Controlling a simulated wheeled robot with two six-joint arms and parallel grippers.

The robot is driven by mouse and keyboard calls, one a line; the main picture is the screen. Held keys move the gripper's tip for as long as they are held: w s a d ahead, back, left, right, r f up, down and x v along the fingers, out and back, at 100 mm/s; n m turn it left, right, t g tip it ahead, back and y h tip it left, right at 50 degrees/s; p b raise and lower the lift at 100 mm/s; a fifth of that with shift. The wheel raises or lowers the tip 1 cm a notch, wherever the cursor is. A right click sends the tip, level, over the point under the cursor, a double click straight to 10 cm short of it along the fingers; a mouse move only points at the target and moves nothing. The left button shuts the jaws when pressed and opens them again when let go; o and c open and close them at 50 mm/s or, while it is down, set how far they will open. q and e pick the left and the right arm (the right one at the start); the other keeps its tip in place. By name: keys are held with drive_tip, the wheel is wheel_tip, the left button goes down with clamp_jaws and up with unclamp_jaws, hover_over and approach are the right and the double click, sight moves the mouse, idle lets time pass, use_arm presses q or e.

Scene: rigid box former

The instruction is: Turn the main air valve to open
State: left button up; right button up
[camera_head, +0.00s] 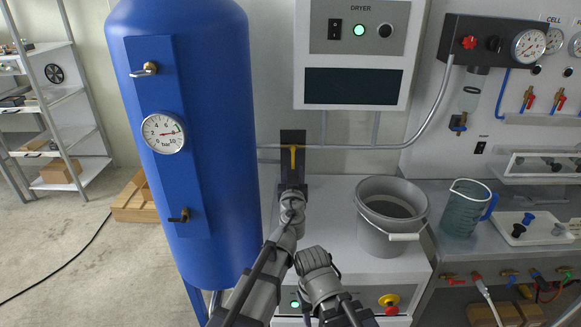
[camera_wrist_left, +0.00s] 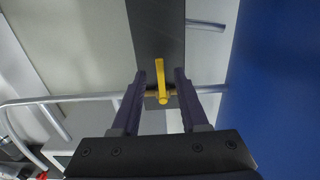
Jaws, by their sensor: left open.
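The main air valve has a yellow lever handle (camera_head: 293,158) in front of a dark upright plate (camera_head: 293,137). In the left wrist view the yellow handle (camera_wrist_left: 160,76) lies across the grey pipe, along the plate. My left gripper (camera_head: 293,186) is just below the handle in the head view. In the left wrist view my left gripper (camera_wrist_left: 160,80) is open, with one dark finger on each side of the handle and visible gaps between. The fingers show no clear contact with it. My right gripper is not seen.
A blue air tank (camera_head: 215,90) with a gauge stands close on the left. A grey bucket (camera_head: 380,245) stands on the white cabinet to the right. The dryer panel (camera_head: 310,85) hangs above right. A grey pipe (camera_head: 360,147) runs along the wall.

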use_arm(q)
drive_tip(key=w, duration=0.3)
drive_tip(key=shift+c, duration=0.3)
clamp_jaws()
idle(1.1)
